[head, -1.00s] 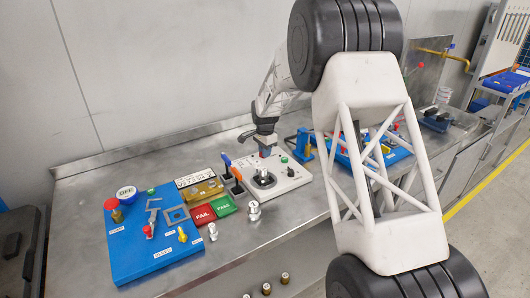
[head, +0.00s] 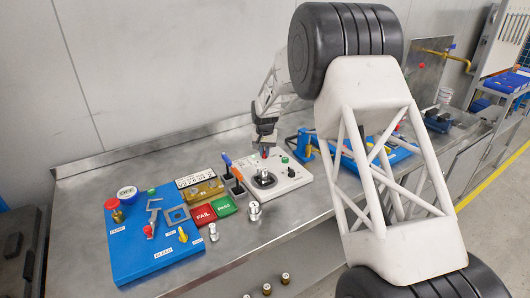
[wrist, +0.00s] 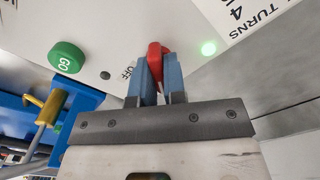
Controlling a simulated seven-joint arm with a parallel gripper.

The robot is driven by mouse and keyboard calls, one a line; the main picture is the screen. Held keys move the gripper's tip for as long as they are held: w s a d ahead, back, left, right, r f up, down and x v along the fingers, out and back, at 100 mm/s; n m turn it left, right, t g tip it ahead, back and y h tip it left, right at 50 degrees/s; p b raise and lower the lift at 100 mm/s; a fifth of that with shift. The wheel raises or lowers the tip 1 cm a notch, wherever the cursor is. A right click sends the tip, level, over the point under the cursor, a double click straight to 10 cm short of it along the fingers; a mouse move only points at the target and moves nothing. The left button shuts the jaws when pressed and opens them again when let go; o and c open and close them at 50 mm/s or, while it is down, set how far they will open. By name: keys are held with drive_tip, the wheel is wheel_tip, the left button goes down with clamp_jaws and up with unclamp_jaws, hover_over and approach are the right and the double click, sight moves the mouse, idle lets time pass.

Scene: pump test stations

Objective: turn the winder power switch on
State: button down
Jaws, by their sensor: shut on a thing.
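The red winder power switch (wrist: 155,52) stands between my gripper's blue fingers in the wrist view. My gripper (wrist: 159,66) is shut on it, one finger on each side. An "OFF" label shows just left of the switch, partly covered by a finger. A small green lamp (wrist: 208,47) glows to its right. In the head view my gripper (head: 265,152) reaches down at the back of the white winder panel (head: 292,178); the switch is too small and covered to read there.
A blue board (head: 150,262) with valves stands at the left, and red FAIL (head: 202,215) and green PASS (head: 224,205) pads lie beside the panel.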

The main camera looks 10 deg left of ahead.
drive_tip(key=shift+n, duration=0.8)
drive_tip(key=c, duration=1.2)
unclamp_jaws()
drive_tip(key=shift+r, duration=0.1)
drive_tip(key=shift+r, duration=3.85)
